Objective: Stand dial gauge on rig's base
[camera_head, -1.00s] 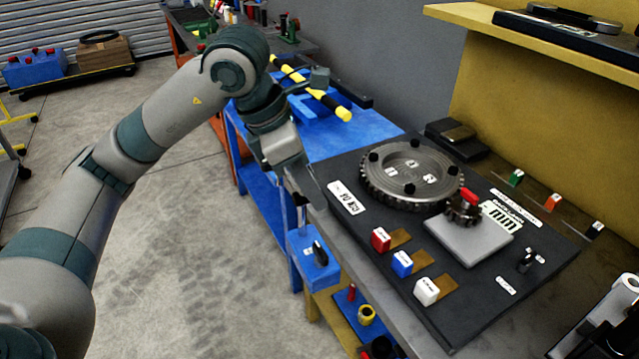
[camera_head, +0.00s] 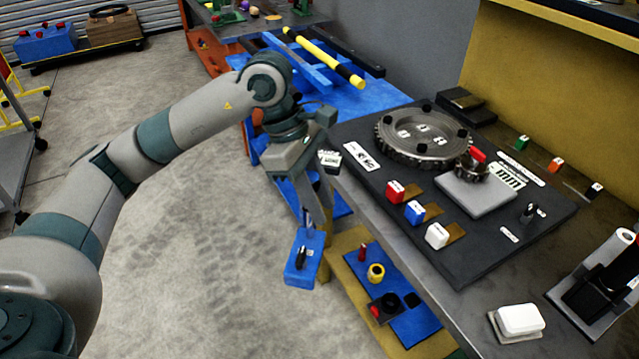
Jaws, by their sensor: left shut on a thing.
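The rig's base is a wide black plate (camera_head: 462,235) on the grey bench, carrying a large toothed wheel (camera_head: 418,137), a small gear (camera_head: 470,168) and a grey block (camera_head: 476,193). My right gripper is out of view.
Red (camera_head: 395,191), blue (camera_head: 414,211) and white (camera_head: 437,235) blocks line the plate's front. A black-and-white device (camera_head: 603,285) and a white block (camera_head: 520,320) stand at the lower right. A yellow-and-black bar (camera_head: 325,58) lies behind. A lower shelf holds several small items.

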